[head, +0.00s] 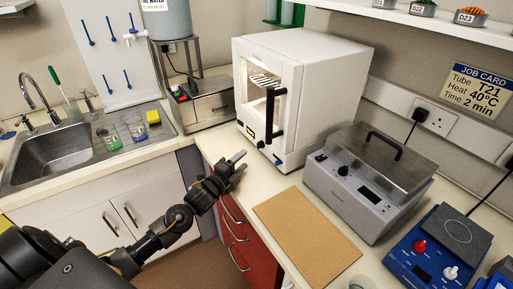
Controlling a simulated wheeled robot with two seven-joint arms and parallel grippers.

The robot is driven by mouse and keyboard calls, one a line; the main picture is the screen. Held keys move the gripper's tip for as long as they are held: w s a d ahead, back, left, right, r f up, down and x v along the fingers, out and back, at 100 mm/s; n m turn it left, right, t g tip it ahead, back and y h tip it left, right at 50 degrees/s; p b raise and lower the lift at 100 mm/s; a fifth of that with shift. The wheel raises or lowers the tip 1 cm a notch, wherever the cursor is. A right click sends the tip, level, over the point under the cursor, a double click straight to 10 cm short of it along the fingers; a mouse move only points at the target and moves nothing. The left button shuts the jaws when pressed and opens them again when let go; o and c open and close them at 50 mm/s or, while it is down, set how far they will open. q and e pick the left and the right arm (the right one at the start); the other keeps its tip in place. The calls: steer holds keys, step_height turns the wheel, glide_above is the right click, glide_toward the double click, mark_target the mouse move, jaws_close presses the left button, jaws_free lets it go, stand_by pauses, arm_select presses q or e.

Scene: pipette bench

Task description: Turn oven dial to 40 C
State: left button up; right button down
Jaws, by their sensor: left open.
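The white oven (320,75) stands at the back middle of the bench, with a glass front and a black upright handle (270,115). A small dark dial (261,144) is low on its front, beside a small dark panel. The dial's setting is too small to read. My left gripper (241,163) is open and empty, in front of and below the oven's front, just short of the dial, its fingers pointing right. It appears to touch nothing. The job card (478,88) on the wall reads Tube T21, Heat 40°C, Time 2 min. My right gripper is not in view.
A grey lidded bath (365,185) with its own knob stands right of the oven. A brown mat (307,230) lies in front. A blue device (440,245) is at lower right. A metal water bath (205,103) and sink (55,155) are left.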

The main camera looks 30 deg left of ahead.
mark_target(258, 146)
arm_select(q)
steer(key=w, duration=0.2)
steer(key=w+p, duration=0.1)
steer(key=w, duration=0.2)
steer(key=w+d, duration=0.1)
steer(key=w, duration=0.1)
steer(key=shift+w, duration=0.3)
steer(key=shift+w+d+p, duration=0.15)
steer(key=shift+w+p, duration=0.15)
steer(key=shift+w, duration=0.35)
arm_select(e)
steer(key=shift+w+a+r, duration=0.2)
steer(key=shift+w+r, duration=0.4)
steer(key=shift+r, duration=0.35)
arm_select(q)
steer(key=shift+c, duration=0.5)
